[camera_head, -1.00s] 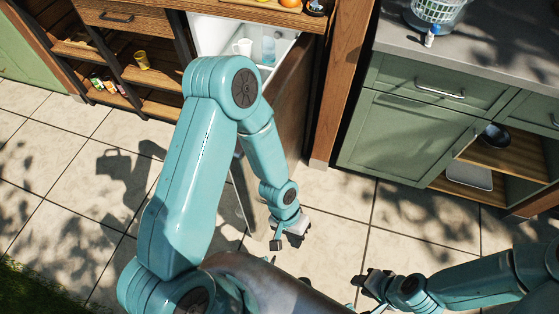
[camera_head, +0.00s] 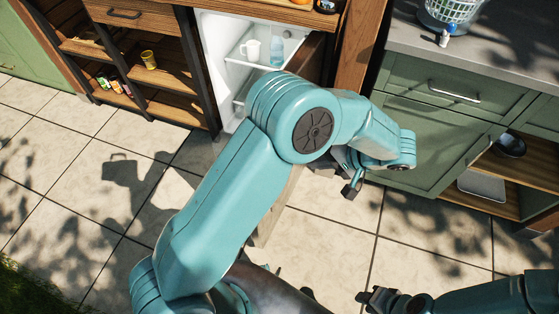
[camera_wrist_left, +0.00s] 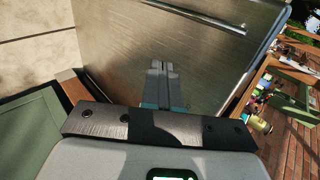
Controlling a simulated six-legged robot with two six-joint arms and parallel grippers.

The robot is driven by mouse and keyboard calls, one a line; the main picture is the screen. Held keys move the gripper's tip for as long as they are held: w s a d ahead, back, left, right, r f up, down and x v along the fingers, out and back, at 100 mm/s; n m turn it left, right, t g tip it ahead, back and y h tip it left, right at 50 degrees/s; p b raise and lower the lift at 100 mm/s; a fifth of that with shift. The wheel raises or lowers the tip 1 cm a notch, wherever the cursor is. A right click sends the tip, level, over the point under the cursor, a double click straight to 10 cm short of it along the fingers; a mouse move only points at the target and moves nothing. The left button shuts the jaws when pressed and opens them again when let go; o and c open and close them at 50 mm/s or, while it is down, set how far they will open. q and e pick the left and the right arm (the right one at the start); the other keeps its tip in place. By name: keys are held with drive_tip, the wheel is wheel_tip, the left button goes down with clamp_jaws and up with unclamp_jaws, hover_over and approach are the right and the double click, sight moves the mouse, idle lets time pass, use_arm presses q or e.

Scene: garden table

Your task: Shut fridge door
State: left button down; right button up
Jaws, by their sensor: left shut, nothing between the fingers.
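The fridge (camera_head: 209,50) is open, its white interior showing a shelf. Its door (camera_head: 275,207) stands swung out towards me, mostly hidden behind my left arm in the head view. In the left wrist view the door's brushed-metal face (camera_wrist_left: 115,55) fills the middle, with a bar handle (camera_wrist_left: 195,15) along the top. My left gripper (camera_head: 349,186) is on the right, outer side of the door. It is shut and empty; its fingers (camera_wrist_left: 163,68) point at the metal face, and I cannot tell whether they touch. My right gripper (camera_head: 368,298) is low in the head view, away from the door.
A white mug (camera_head: 250,49) and a clear bottle (camera_head: 277,50) stand in the fridge. A wooden post (camera_head: 357,45) and green cabinets (camera_head: 425,140) are to the right. Open wooden shelves (camera_head: 160,77) are at left. The tiled floor (camera_head: 75,155) is clear at left.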

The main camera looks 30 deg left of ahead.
use_arm(q)
drive_tip(key=s+a+f, duration=0.1)
drive_tip(key=a+f, duration=0.5)
drive_tip(key=a, duration=0.5)
drive_tip(key=shift+s+f+p, duration=0.2)
drive_tip(key=shift+s+p, duration=0.05)
drive_tip(key=shift+p, duration=0.2)
drive_tip(key=shift+a, duration=0.2)
